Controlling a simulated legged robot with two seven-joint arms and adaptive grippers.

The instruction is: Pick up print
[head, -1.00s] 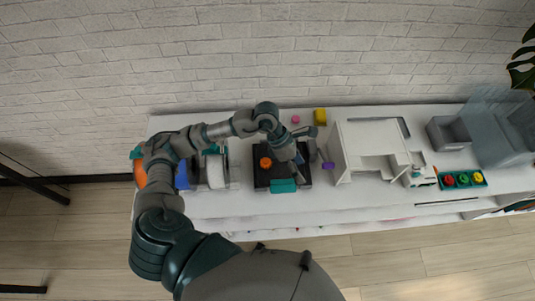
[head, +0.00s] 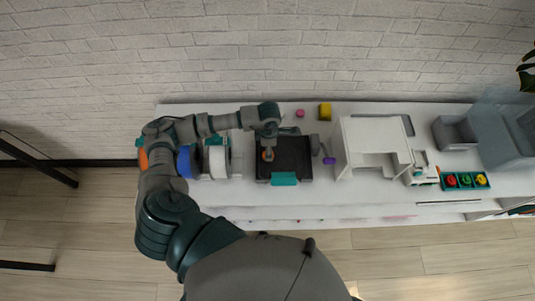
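The print is a small orange piece (head: 267,155) on the black bed (head: 295,165) with a teal front tab, left of the middle of the white bench. My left arm reaches in from the left, and its gripper (head: 268,150) points down at the print from above. The gripper partly covers the print, and its fingers are too small to tell whether they are apart or closed on it. My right gripper is not in view.
A purple piece (head: 329,161), a pink piece (head: 300,113) and a yellow block (head: 325,112) are nearby. A teal tray (head: 465,181) lies farther right.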

